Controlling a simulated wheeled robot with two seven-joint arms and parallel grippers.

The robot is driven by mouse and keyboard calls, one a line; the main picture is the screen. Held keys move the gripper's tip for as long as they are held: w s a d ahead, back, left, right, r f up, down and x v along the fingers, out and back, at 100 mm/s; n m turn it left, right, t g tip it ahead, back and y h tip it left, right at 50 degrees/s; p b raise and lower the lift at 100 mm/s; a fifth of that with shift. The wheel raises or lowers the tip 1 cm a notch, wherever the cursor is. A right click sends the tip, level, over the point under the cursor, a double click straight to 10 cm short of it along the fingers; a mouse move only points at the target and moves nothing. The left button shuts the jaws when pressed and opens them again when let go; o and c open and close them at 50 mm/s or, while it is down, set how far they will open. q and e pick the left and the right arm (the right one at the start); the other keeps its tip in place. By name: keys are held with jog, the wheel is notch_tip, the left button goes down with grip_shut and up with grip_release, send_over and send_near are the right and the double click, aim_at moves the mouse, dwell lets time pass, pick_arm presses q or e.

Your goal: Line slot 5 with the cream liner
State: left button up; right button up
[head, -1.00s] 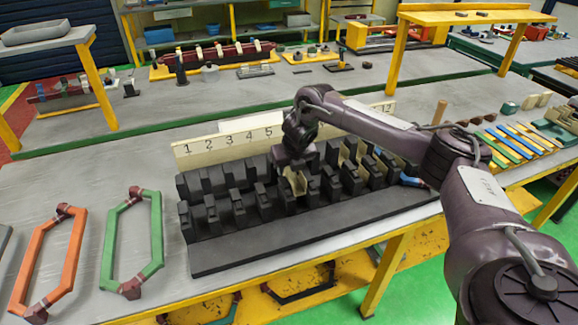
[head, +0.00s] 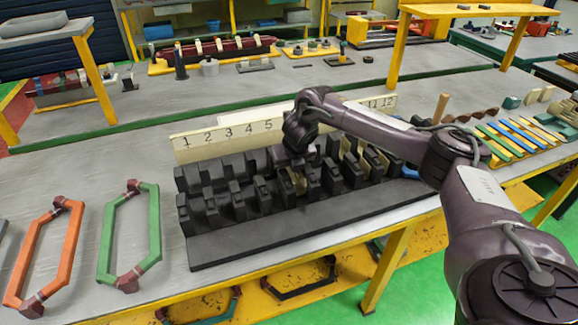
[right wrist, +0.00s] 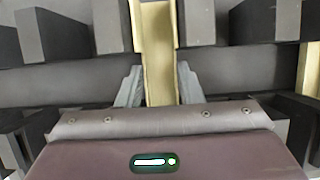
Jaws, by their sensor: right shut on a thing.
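The black slotted stator block (head: 330,213) lies on the table, with a numbered cream board (head: 225,140) behind it. My right gripper (head: 297,176) is over the middle of the block, to the right of the number 5 label. It is shut on the cream liner (right wrist: 158,65), a narrow channel-shaped strip. In the right wrist view the liner runs between black teeth, with a grey finger on each side. My wrist hides several numbers, and I cannot tell how deep the liner sits. My left gripper is out of view.
Cream liners show among the block's right-hand teeth; one is at the right wrist view's edge (right wrist: 309,70). Green (head: 107,240) and orange (head: 25,265) coil frames lie left. Coloured strips (head: 515,138) lie right. Bare table (head: 110,150) shows left of the block.

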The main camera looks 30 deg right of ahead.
jog(key=shift+f, duration=0.45)
dwell(0.9)
jog(key=o, duration=0.8)
jog(key=shift+o, duration=0.2)
jog(key=shift+r, duration=0.1)
jog(key=shift+r+p, duration=0.5)
jog(key=shift+r, duration=0.2)
notch_tip(320, 180, up, 8)
jog(key=p, duration=0.6)
jog(key=shift+f, duration=0.2)
